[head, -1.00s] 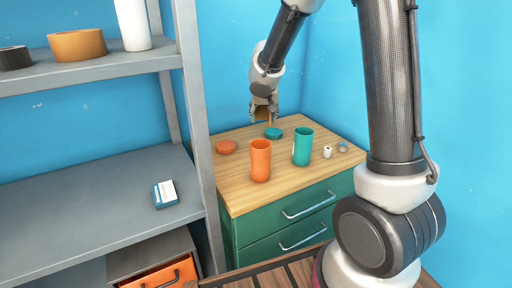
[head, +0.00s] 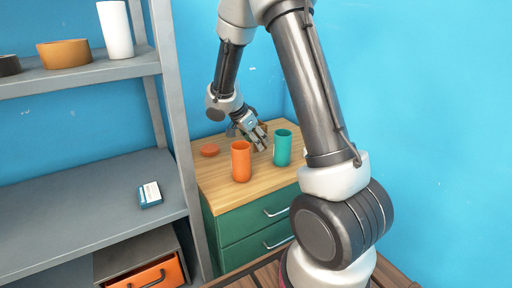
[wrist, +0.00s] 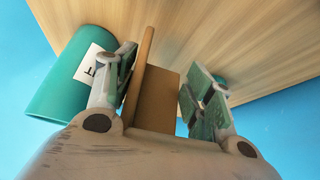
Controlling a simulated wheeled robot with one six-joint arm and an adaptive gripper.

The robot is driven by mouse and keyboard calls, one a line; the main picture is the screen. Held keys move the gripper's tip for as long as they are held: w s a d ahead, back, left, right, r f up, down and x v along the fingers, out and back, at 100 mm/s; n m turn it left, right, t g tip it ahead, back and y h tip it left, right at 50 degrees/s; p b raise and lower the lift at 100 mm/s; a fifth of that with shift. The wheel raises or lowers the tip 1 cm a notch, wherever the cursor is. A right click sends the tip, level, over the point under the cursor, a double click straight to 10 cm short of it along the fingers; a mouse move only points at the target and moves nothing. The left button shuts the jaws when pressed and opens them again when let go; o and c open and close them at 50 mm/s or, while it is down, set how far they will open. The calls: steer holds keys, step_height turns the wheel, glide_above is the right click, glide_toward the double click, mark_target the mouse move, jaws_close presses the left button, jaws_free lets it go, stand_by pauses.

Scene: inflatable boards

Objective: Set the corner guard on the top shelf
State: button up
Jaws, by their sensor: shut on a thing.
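The corner guard is a brown, L-shaped cardboard piece (wrist: 157,98), seen in the wrist view between the fingers of my gripper (wrist: 161,78). My gripper is shut on it. In the head view my gripper (head: 259,137) is tilted over the wooden cabinet top, behind the orange and teal cups, and the guard is mostly hidden there. The top shelf (head: 85,74) is the upper grey board at the left.
An orange cup (head: 241,162) and a teal cup (head: 283,148) stand on the cabinet top (head: 218,186), with an orange disc (head: 209,150) near its back. The teal cup is close to my gripper in the wrist view (wrist: 55,90). A grey shelf post (head: 178,130) stands between cabinet and shelves.

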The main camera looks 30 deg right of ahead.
steer(key=shift+f, duration=1.5)
steer(key=o, duration=0.9)
steer(key=shift+f, duration=0.1)
steer(key=shift+o, duration=0.2)
